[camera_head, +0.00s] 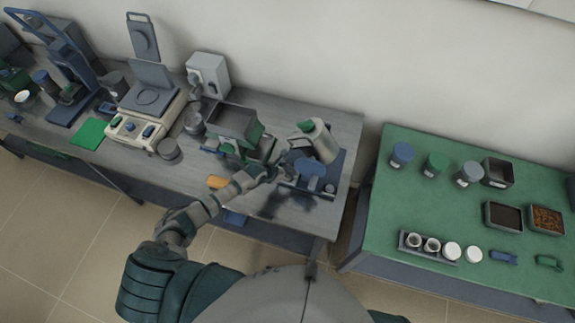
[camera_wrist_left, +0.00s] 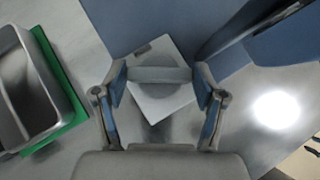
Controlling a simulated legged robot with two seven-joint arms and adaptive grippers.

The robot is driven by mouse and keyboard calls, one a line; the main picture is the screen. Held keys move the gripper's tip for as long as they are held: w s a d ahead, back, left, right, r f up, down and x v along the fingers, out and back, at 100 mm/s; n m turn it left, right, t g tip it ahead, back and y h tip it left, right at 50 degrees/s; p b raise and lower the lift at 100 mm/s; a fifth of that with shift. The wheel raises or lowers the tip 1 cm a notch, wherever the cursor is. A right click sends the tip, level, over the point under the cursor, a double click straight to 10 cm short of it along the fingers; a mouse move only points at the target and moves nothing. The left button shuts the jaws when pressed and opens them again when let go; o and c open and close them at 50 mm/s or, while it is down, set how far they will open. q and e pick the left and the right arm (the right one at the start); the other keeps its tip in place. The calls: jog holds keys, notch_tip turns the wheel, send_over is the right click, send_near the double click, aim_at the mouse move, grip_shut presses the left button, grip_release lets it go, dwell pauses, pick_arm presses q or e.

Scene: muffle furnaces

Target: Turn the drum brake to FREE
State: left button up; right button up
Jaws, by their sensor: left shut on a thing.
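The drum (camera_head: 322,143), a pale grey cylinder with a green end, stands on a blue base (camera_head: 342,165) at the right end of the grey bench. My left gripper (camera_head: 284,163) is at the left side of this device. In the left wrist view its two fingers (camera_wrist_left: 161,80) are closed on the sides of a grey bar-shaped knob (camera_wrist_left: 160,74), which I take as the drum brake. The knob sits across a light square plate (camera_wrist_left: 163,103) beside blue panels. Any FREE marking is too small to read. My right gripper is out of view.
A grey tray (camera_head: 234,121) on a green stand is just left of my gripper. A balance-like device (camera_head: 150,105) and a blue press (camera_head: 70,70) stand farther left. A gap separates the bench from the green table (camera_head: 400,215) with jars and trays.

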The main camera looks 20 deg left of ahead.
pick_arm(q)
jog(key=shift+n+t+y, duration=0.3)
jog(key=shift+n+y, duration=0.3)
jog(key=shift+n, duration=0.3)
jog(key=o, duration=1.1)
jog(key=shift+w, duration=0.1)
jog(key=shift+o, duration=0.2)
jog(key=v, duration=1.2)
jog(key=shift+d+f, duration=0.1)
